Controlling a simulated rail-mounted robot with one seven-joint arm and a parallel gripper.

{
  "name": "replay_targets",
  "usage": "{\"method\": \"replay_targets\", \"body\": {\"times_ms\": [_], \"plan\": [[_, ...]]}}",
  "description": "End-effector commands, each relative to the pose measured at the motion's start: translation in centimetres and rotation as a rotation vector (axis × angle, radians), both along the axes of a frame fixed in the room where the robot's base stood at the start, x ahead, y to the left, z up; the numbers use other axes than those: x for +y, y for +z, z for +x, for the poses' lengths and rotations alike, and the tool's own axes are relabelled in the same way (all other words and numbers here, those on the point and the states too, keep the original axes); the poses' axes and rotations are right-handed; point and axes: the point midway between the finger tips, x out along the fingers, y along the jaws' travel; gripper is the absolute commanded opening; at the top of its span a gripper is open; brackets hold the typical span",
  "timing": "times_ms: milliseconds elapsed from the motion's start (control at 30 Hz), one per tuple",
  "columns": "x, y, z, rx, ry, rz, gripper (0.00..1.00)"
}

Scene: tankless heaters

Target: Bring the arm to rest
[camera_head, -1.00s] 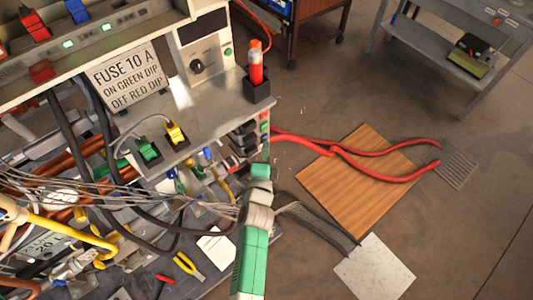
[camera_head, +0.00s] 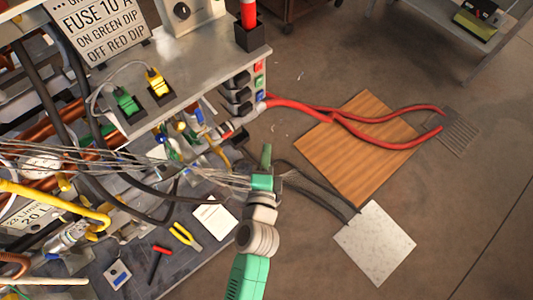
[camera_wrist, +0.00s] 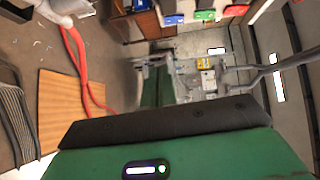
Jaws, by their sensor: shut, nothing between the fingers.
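My arm rises from the bottom middle of the head view, with a green link, pale ring joints and a smaller green end part. My gripper (camera_head: 265,160) is at its far end, small and partly hard to make out, beside the bench's right end and the cables there. It is shut and holds nothing. In the wrist view, a green housing with a black edge and a lit indicator fills the bottom; no held object shows.
The cluttered bench (camera_head: 215,85) fills the left, with a fuse sign (camera_head: 98,28), plugs and many wires. Yellow pliers (camera_head: 186,237) lie on a dark surface. A wooden board (camera_head: 360,155), red cables (camera_head: 385,146) and a pale tile (camera_head: 375,243) are on the floor; open floor lies right.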

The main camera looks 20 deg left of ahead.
Motion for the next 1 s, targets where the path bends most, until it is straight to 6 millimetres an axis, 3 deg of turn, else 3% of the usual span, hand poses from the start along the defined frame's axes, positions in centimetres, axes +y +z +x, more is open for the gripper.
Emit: {"method": "replay_targets", "body": {"times_ms": [500, 533, 567, 667, 800, 900, 1000], "plan": [[0.0, 0.0, 0.1, 0.0, 0.0, -0.001, 0.0], [-0.1, 1.2, 0.5, -0.021, 0.001, -0.019, 0.0], [-0.3, 2.6, 0.9, -0.045, 0.003, -0.045, 0.0], [-1.1, 10.0, 2.9, -0.178, 0.004, -0.199, 0.0], [-3.2, 22.9, 4.4, -0.399, -0.047, -0.5, 0.0], [-5.1, 31.9, 3.8, -0.536, -0.13, -0.72, 0.0], [-7.4, 40.6, 2.0, -0.649, -0.251, -0.936, 0.0]]}}
